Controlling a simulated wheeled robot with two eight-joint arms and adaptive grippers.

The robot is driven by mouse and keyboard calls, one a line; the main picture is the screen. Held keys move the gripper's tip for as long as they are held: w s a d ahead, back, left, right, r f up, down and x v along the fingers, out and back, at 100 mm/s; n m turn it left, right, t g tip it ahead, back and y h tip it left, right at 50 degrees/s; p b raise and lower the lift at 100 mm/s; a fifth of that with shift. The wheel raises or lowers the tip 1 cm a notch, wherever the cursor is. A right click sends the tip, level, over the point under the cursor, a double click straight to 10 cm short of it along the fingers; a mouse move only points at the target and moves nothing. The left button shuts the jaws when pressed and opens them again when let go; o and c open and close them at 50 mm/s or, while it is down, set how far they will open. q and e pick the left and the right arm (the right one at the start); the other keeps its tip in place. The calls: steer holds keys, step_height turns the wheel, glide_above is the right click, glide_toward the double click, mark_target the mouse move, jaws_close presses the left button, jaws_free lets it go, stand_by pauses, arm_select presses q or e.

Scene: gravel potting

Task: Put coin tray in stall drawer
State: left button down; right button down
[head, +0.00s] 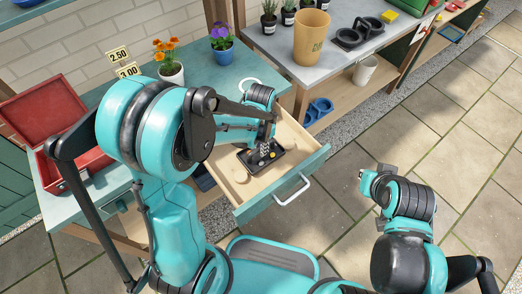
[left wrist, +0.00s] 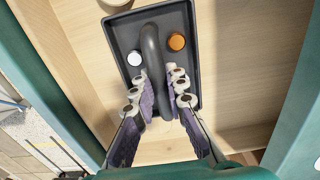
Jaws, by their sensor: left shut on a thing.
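The coin tray (head: 245,158) is a small dark tray with coins in it and a bar handle. It is inside the open stall drawer (head: 300,163), which has pale wood inside and a teal front with a white handle. My left gripper (head: 265,148) is over the tray. In the left wrist view, my left gripper (left wrist: 165,95) is shut on the handle of the tray (left wrist: 190,62), with a white and an orange coin beside the handle. Whether the tray touches the drawer floor (left wrist: 240,70) is unclear. My right gripper (head: 368,180) is away to the right above the paving, its jaws unclear.
An open red box (head: 45,120) stands on the teal stall counter (head: 200,62) at left. Two potted flowers (head: 221,43) and price signs stand behind the drawer. A grey bench (head: 275,50) holds a tan pot (head: 311,38). Paving to the right is clear.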

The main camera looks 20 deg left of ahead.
arm_select(q)
steer(key=shift+f, duration=0.3)
steer(key=shift+f, duration=0.1)
steer(key=shift+f, duration=0.15)
steer(key=c, duration=1.5)
jaws_free()
steer(key=shift+c, duration=0.2)
